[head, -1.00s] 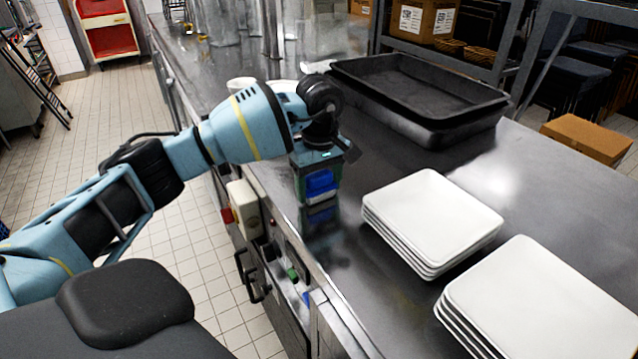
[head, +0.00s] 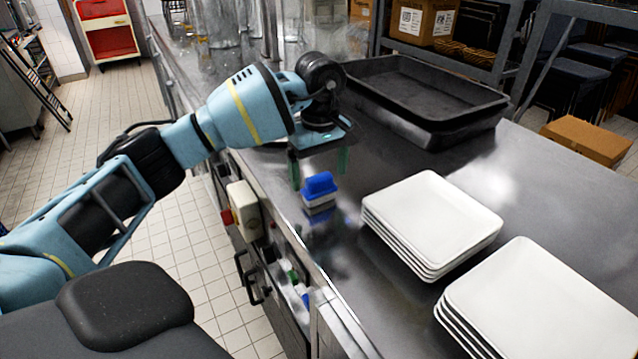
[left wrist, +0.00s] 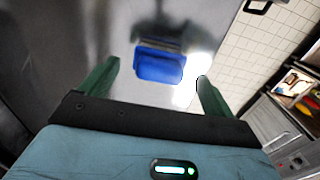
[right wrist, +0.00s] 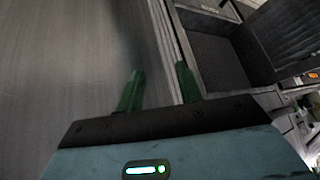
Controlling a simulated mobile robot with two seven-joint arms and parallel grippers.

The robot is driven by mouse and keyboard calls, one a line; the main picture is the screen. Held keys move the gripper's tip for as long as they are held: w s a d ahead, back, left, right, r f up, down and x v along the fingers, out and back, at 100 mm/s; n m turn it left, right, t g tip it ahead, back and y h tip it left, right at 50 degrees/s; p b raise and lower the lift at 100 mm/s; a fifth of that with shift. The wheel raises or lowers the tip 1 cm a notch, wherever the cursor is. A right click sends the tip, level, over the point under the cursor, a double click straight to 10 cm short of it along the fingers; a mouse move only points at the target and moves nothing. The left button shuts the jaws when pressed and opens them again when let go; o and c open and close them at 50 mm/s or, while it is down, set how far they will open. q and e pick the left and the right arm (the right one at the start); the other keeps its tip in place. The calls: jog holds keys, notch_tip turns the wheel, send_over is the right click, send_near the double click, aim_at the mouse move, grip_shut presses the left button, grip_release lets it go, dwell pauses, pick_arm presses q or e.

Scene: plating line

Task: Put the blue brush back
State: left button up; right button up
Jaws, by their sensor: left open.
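The blue brush (head: 320,186) has a blue top and a pale lower part. It stands on the steel counter near the front edge, left of the plate stacks. My left gripper (head: 321,170) is open just above and behind it, its green fingers apart. In the left wrist view the brush (left wrist: 159,66) lies ahead of and between the spread fingers (left wrist: 157,80), with nothing held. My right gripper (right wrist: 158,88) shows only in its own wrist view, with its fingers apart and nothing between them.
Two stacks of white square plates (head: 430,215) (head: 545,305) stand on the counter to the right. Black trays (head: 425,95) lie behind. Clear containers stand at the back left. A control box (head: 244,209) is on the counter's front. Bare steel lies between brush and trays.

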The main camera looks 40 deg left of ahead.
aim_at(318, 176)
pick_arm(q)
notch_tip(318, 176, up, 8)
jog(key=shift+f, duration=0.1)
dwell(0.5)
